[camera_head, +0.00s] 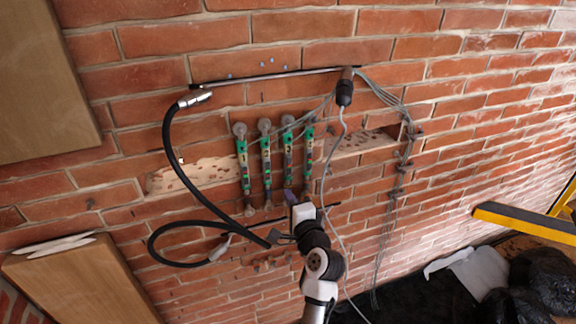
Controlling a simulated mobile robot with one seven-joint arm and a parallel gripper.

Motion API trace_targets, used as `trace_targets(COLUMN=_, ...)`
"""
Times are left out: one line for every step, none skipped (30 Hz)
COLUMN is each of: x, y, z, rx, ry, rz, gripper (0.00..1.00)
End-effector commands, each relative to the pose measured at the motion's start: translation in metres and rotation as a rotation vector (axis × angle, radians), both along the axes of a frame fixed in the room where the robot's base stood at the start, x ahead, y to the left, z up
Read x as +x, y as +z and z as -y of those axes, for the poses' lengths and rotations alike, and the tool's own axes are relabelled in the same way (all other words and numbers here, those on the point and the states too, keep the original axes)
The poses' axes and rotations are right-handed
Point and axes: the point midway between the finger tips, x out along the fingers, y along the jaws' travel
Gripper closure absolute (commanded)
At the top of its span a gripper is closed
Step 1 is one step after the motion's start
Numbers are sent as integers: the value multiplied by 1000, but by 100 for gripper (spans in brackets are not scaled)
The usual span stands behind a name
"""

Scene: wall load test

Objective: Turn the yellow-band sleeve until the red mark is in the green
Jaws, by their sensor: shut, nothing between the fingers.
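Several slim upright rods with green sections stand side by side on the brick wall, from the leftmost rod (243,158) to the rightmost rod (309,150). Small dark and yellowish bands show on them, but they are too small to tell which sleeve has the yellow band. No red mark can be made out. My gripper (290,195) is at the lower part of the rods, in front of the third rod from the left (288,150). It is shut with nothing visibly held. Whether it touches a rod cannot be told, and it hides part of that rod's lower end.
A dark horizontal bar (275,75) runs above the rods. A thick black hose (171,140) loops at the left. Thin grey cables (401,150) hang at the right. Wooden panels (75,285) stand at far left. A yellow-black beam (525,222) and black bags lie at lower right.

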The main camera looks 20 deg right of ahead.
Motion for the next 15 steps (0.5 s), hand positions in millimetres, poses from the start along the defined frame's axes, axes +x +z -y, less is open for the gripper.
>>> trace_targets(x=-2, y=0, z=0, rx=0, ry=-1, rz=0, gripper=100)
trace_targets(x=-3, y=0, z=0, rx=0, ry=-1, rz=0, gripper=100)
trace_targets(x=-4, y=0, z=1, rx=0, ry=-1, rz=0, gripper=100)
trace_targets(x=-5, y=0, z=1, rx=0, ry=-1, rz=0, gripper=100)
trace_targets(x=-6, y=0, z=1, rx=0, ry=-1, rz=0, gripper=100)
trace_targets(x=-7, y=0, z=1, rx=0, ry=-1, rz=-1, gripper=100)
trace_targets(x=-8, y=0, z=1, rx=0, ry=-1, rz=-1, gripper=100)
trace_targets(x=-8, y=0, z=1, rx=0, ry=-1, rz=0, gripper=100)
trace_targets(x=-9, y=0, z=1, rx=0, ry=-1, rz=0, gripper=100)
trace_targets(x=-9, y=0, z=1, rx=0, ry=-1, rz=0, gripper=100)
trace_targets(x=-9, y=0, z=1, rx=0, ry=-1, rz=0, gripper=100)
trace_targets(x=-8, y=0, z=1, rx=0, ry=-1, rz=0, gripper=100)
trace_targets(x=-8, y=0, z=1, rx=0, ry=-1, rz=0, gripper=100)
trace_targets(x=-8, y=0, z=1, rx=0, ry=-1, rz=0, gripper=100)
trace_targets(x=-8, y=0, z=1, rx=0, ry=-1, rz=0, gripper=100)
